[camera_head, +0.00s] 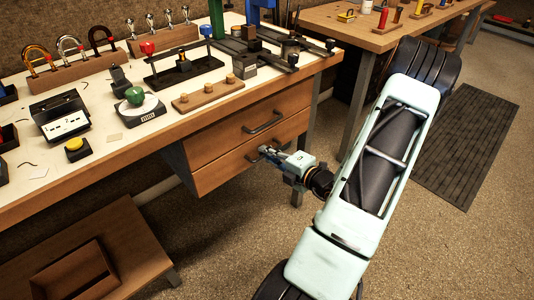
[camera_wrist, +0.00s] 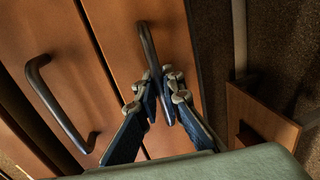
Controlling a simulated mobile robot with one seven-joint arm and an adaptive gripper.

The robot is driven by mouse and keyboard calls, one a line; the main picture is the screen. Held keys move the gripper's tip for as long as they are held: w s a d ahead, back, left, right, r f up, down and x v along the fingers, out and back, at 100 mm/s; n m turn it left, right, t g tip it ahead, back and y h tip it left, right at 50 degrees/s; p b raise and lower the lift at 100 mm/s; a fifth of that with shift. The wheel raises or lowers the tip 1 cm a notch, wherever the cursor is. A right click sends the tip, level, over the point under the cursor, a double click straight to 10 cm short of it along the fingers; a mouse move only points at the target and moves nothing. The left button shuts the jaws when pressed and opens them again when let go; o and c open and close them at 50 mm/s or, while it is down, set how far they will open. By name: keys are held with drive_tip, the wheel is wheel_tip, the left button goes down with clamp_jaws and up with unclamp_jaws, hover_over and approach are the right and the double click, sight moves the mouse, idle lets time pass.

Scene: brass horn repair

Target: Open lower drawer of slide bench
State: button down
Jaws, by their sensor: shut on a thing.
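The slide bench (camera_head: 165,115) has two wooden drawers under its right part. The upper drawer (camera_head: 225,133) has a dark bar handle (camera_head: 262,122), which also shows at the left in the wrist view (camera_wrist: 60,108). The lower drawer (camera_head: 218,172) sits directly below, its front looking about flush with the upper one. My gripper (camera_head: 266,151) is at the lower drawer's front. In the wrist view, my gripper (camera_wrist: 160,100) has its two fingers around the lower end of the lower drawer's handle (camera_wrist: 149,48) and is shut on it. The fingers partly hide the handle.
A low wooden stand (camera_head: 130,245) with an open box (camera_head: 75,275) is on the floor at the lower left. A second bench (camera_head: 330,22) stands at the back right. A dark mat (camera_head: 470,140) lies on the floor. The carpet below the drawers looks clear.

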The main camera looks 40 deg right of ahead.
drive_tip(key=shift+s, duration=0.15)
drive_tip(key=f+p+v, duration=0.3)
drive_tip(key=v, duration=1.1)
drive_tip(key=s+f+p+v, duration=0.1)
drive_tip(key=f+p+v, duration=0.1)
drive_tip(key=v, duration=1.2)
drive_tip(key=shift+s+d+f+p, duration=0.25)
drive_tip(key=shift+f+p, duration=0.1)
drive_tip(key=shift+p, duration=0.2)
drive_tip(key=c, duration=2.3)
unclamp_jaws()
drive_tip(key=shift+c, duration=0.2)
drive_tip(key=v, duration=1.2)
drive_tip(key=shift+d, duration=0.1)
